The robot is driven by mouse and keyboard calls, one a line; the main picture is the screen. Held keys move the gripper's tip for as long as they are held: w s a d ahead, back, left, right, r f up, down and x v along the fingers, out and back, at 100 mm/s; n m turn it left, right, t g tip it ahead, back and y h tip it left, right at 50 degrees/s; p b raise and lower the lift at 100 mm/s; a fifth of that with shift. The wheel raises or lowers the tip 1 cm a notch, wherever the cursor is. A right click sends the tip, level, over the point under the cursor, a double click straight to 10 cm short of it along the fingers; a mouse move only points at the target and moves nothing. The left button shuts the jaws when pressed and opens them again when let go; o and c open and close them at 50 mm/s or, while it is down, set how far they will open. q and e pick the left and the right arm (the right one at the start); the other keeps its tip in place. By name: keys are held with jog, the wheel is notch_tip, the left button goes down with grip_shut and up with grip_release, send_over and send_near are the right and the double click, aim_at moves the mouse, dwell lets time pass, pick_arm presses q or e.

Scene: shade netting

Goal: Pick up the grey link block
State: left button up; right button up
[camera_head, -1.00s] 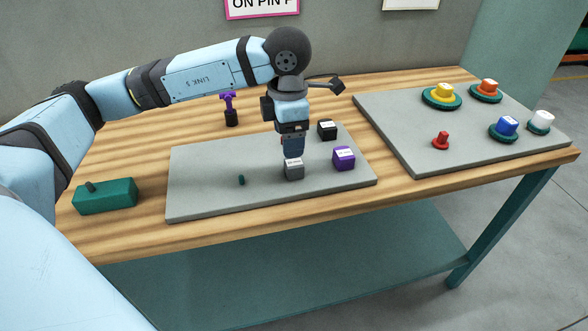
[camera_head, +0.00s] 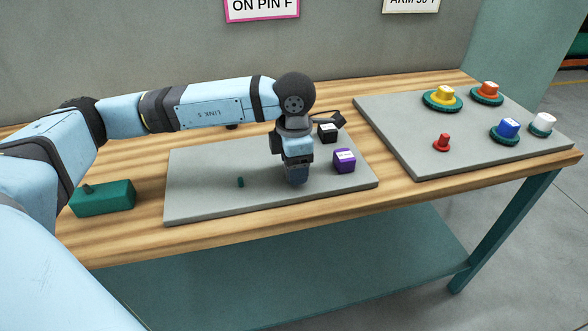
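My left gripper (camera_head: 297,179) points straight down at the front middle of the grey board (camera_head: 210,188), with its fingers low, near the board's surface. It covers the place of the grey link block, which I cannot make out now. Whether the fingers are open or shut around the block is hidden from this angle. A purple block (camera_head: 344,161) stands just right of the gripper, and a black block (camera_head: 328,133) stands behind it to the right. My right gripper is not in view.
A small green pin (camera_head: 240,182) stands on the board left of the gripper. A green block with a knob (camera_head: 103,198) sits on the wooden table at left. A second grey board (camera_head: 400,140) at right holds coloured pieces and a red peg (camera_head: 442,142).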

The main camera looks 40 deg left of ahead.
pick_arm(q)
jog(key=c, duration=0.9)
jog(key=shift+r, duration=0.15)
